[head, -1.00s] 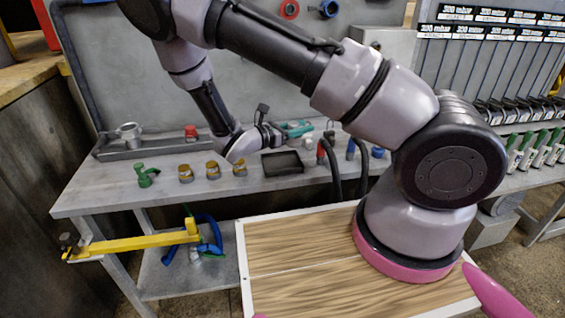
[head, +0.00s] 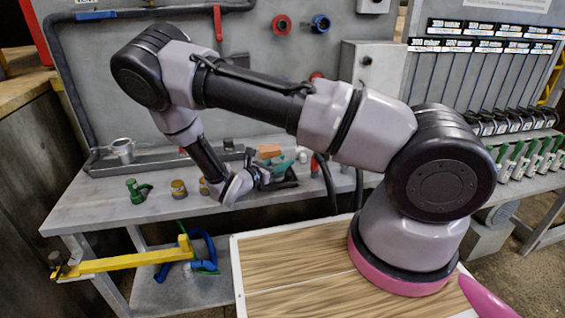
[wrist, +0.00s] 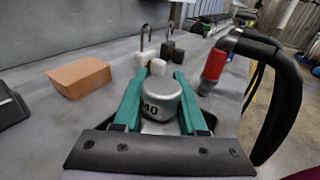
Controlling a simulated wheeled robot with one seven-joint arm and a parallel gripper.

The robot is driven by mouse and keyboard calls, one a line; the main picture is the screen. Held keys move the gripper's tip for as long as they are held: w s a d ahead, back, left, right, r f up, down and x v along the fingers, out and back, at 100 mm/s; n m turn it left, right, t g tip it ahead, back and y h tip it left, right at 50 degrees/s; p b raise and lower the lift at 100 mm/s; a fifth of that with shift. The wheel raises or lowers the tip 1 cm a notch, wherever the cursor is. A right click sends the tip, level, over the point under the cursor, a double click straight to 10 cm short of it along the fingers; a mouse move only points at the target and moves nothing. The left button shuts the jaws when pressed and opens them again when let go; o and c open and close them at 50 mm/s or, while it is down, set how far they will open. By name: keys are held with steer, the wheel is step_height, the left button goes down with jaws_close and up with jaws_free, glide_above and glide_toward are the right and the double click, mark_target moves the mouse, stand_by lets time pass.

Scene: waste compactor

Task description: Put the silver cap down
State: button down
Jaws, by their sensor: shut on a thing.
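The silver cap (wrist: 160,104), a rounded metal piece marked "40", sits between the teal fingers of my gripper (wrist: 158,84) in the wrist view. My gripper is shut on it, one finger on each side. The cap is too small and too hidden to make out there. A dark surface shows around the cap between the fingers; I cannot tell whether the cap touches it.
An orange block (wrist: 80,77) lies left of my gripper; it also shows in the head view (head: 269,151). Small padlock-like pieces (wrist: 170,49) stand beyond. A red-ended black hose (wrist: 215,66) is close on the right. A green fitting (head: 138,190) and brass pieces (head: 178,188) stand left.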

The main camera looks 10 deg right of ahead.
steer(key=shift+c, duration=2.3)
jaws_free()
